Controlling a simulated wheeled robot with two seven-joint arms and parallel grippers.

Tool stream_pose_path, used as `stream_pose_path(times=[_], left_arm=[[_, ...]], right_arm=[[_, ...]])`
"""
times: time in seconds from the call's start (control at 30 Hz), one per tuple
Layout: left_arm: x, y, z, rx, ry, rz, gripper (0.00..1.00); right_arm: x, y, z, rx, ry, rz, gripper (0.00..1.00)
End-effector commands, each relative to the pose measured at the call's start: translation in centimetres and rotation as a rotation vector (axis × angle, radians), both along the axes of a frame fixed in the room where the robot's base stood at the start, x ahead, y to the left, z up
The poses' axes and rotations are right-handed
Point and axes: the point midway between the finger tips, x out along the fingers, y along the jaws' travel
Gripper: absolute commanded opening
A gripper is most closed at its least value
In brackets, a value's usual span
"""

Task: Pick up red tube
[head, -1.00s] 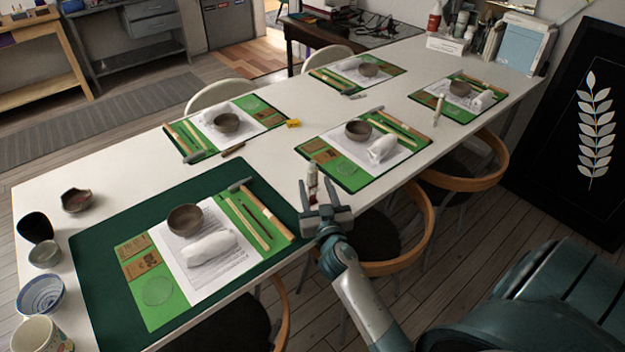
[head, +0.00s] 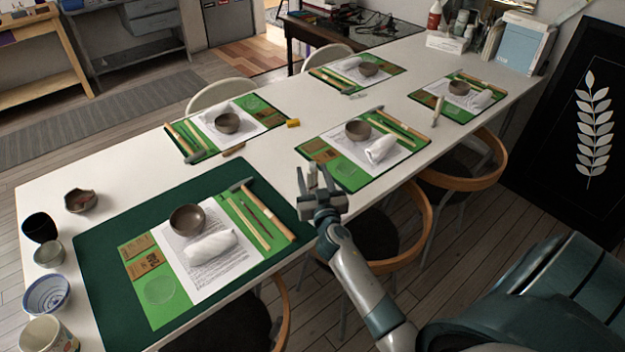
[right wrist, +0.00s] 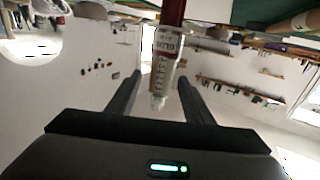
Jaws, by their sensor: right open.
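The red tube (right wrist: 165,50) shows in the right wrist view with a red part at the top, a pale printed label and a clear narrow end. It lies between the fingers of my right gripper (right wrist: 160,82), with visible space on both sides. In the head view, my open right gripper (head: 317,185) is at the table's near edge, and only a small pale part of the tube (head: 312,174) shows between its fingers; the rest is hidden. I cannot tell whether a finger touches it. My left gripper is not in view.
A white table (head: 280,150) holds several place settings with bowls, tools and wrapped white lumps. A dark green mat (head: 105,270) lies left of my right gripper. Cups and bowls line the left edge. Wooden-backed chairs (head: 425,210) stand close below the near edge.

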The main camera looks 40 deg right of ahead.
Motion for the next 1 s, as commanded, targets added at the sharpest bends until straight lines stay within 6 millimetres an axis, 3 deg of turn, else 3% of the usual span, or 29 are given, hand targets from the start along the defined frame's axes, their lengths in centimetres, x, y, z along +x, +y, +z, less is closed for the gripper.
stream_pose_path(times=[0.53, 0.73, 1.0], left_arm=[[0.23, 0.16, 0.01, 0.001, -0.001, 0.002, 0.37], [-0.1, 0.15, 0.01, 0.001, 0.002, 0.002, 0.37], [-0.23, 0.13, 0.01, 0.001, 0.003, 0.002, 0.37]], right_arm=[[0.31, -0.15, -0.1, 0.0, 0.001, 0.0, 0.47], [0.31, -0.15, -0.09, 0.0, 0.001, -0.001, 0.03], [0.31, -0.15, -0.04, 0.0, 0.001, -0.001, 0.03]])
